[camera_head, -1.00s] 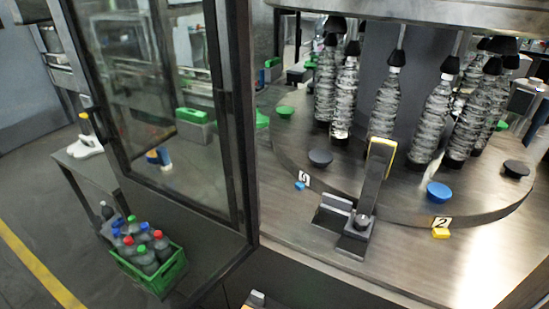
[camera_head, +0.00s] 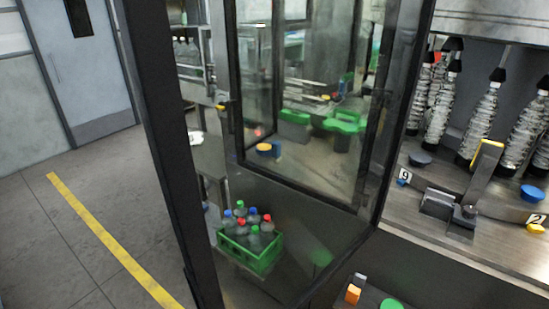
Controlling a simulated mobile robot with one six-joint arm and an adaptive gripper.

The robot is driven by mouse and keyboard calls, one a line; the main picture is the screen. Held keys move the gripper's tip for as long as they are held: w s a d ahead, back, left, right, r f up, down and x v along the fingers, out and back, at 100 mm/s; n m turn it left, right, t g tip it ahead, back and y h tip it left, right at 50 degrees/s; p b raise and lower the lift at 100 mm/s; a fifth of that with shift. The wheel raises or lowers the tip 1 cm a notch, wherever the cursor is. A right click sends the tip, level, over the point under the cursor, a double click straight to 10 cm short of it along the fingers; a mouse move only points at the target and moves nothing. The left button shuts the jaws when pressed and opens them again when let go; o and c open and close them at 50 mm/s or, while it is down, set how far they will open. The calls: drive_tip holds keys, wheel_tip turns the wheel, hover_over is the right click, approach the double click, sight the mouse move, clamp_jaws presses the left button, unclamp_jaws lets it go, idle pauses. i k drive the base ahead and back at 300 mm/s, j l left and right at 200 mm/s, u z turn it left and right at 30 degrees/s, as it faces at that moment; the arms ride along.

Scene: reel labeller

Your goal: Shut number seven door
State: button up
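A tall glass door (camera_head: 166,130) with a thick dark frame stands open in the head view, swung out from the machine. Its hinge side is by the machine opening at the right, and its free edge is at the left, close to my camera. I see no number on this door, so I cannot tell from the frame whether it is number seven. A small yellow and dark piece (camera_head: 221,106) shows near the frame at the left of the glass. My gripper is not in view.
A green crate of capped bottles (camera_head: 250,250) shows through the door. An orange and grey piece (camera_head: 353,291) is at the bottom. Floor with a yellow line (camera_head: 110,240) is clear at left.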

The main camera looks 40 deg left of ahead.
sight(144, 26)
drive_tip(key=k+j, duration=0.2)
drive_tip(key=j, duration=0.3)
drive_tip(key=k+j+z, duration=0.15)
drive_tip(key=j, duration=0.35)
drive_tip(key=k+j, duration=0.35)
drive_tip(key=k+j+z, duration=0.1)
drive_tip(key=k+j, duration=0.15)
drive_tip(key=j, duration=0.35)
drive_tip(key=k+j+z, duration=0.1)
drive_tip(key=k+j, duration=0.15)
drive_tip(key=j, duration=0.2)
drive_tip(key=i+j+u, duration=0.1)
drive_tip(key=j, duration=0.2)
drive_tip(key=j+u, duration=0.15)
drive_tip(key=j, duration=0.15)
drive_tip(key=i+j+u, duration=0.1)
drive_tip(key=i+j, duration=0.05)
drive_tip(key=j, duration=0.1)
